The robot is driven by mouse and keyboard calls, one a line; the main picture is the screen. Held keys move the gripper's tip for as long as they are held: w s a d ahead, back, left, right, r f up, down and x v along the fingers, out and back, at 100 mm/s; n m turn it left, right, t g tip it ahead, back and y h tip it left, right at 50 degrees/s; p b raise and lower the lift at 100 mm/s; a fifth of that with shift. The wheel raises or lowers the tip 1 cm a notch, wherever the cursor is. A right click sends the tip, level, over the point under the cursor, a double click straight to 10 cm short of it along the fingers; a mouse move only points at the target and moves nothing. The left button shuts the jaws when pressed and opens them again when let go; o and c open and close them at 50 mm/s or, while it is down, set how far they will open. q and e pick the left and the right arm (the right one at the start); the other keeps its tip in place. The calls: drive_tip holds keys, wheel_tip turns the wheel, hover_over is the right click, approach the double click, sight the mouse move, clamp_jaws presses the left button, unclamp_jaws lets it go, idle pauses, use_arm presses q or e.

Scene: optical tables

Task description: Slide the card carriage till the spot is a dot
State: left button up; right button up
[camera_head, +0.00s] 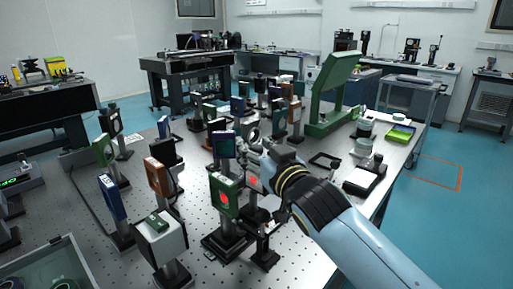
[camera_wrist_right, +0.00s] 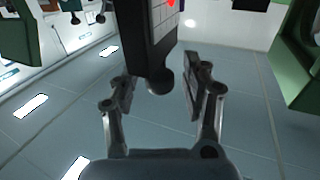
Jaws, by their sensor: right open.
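In the head view a pale card (camera_head: 252,169) stands just left of my right gripper, with a red spot low on it. In the right wrist view the card (camera_wrist_right: 163,20) shows white with grid lines and part of the red spot at the top edge, beside a dark upright block (camera_wrist_right: 147,45). A dark round knob (camera_wrist_right: 160,81) is below that block. My right gripper (camera_wrist_right: 158,90) is open, its fingers on either side of the knob with gaps visible. The arm hides part of the carriage in the head view. My left gripper is out of view.
A green-framed plate (camera_head: 224,188) with a larger red spot stands left of the card. Several post-mounted optics crowd the perforated table (camera_head: 205,275). A tall green stand (camera_head: 331,95) and a green tray (camera_head: 400,133) are farther back.

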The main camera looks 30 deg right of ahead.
clamp_jaws()
drive_tip(key=shift+w+f, duration=0.15)
idle(0.4)
